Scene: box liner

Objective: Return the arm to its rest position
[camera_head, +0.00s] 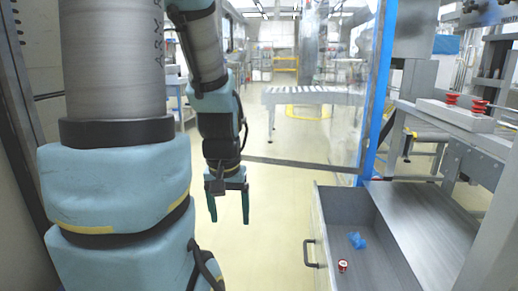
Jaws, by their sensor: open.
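My arm, grey with light blue padding, takes up the left part of the view, with one link hanging down near the centre left. At its end my gripper (229,218) points downward, its two dark teal fingers apart with nothing between them. It hangs over the pale floor, left of the open grey drawer (330,222) and apart from it.
The drawer has a dark handle (311,253) and holds a crumpled blue item (357,240) and a small red and white item (343,265). A clear panel with a blue edge (377,95) stands behind. A roller conveyor (310,95) is farther back. The middle floor is clear.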

